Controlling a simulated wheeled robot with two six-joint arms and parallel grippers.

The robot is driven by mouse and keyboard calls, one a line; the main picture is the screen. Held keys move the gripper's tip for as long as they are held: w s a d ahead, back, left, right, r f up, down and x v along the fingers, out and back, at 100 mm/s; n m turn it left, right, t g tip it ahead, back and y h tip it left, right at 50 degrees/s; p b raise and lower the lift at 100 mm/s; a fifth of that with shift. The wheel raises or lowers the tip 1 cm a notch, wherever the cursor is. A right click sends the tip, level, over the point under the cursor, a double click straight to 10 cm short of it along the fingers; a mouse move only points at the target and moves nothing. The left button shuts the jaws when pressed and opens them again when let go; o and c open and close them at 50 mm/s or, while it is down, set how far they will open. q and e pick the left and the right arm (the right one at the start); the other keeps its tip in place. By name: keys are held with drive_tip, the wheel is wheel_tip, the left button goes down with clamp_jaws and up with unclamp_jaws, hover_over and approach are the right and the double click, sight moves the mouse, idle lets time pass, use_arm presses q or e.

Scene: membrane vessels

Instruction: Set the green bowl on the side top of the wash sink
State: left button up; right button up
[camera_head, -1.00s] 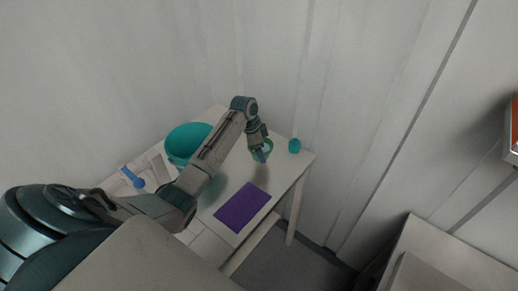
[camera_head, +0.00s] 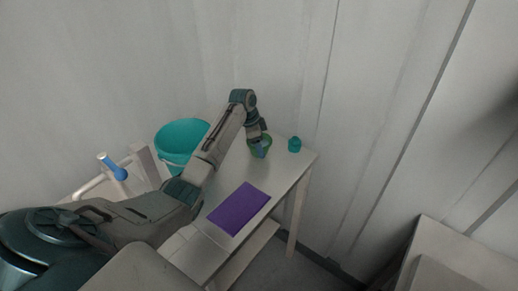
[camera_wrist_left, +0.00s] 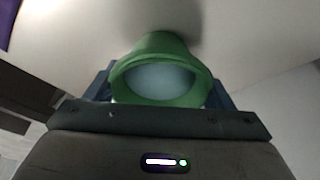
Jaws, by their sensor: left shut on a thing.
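The green bowl (camera_head: 266,143) is in my left gripper (camera_head: 259,148), over the far right part of the white table in the head view. In the left wrist view the green bowl (camera_wrist_left: 160,72) sits between the two fingers, with its pale inside facing the camera. The left gripper is shut on it. Whether the bowl touches the table top is hard to tell. My right gripper is not in view.
A teal tub (camera_head: 183,140) stands behind my left arm on the table (camera_head: 225,185). A small teal cup (camera_head: 294,145) is near the far right corner. A purple mat (camera_head: 239,208) lies in front. Grey walls stand close behind.

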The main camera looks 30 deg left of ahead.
use_arm(q)
drive_tip(key=shift+r, duration=0.1)
drive_tip(key=o, duration=1)
drive_tip(key=shift+o, duration=1.2)
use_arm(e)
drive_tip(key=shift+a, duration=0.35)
use_arm(q)
drive_tip(key=b+v, duration=0.3)
drive_tip(key=v, duration=0.9)
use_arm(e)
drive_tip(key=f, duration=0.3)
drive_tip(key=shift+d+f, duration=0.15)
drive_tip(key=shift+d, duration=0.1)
use_arm(q)
drive_tip(key=shift+a, duration=0.1)
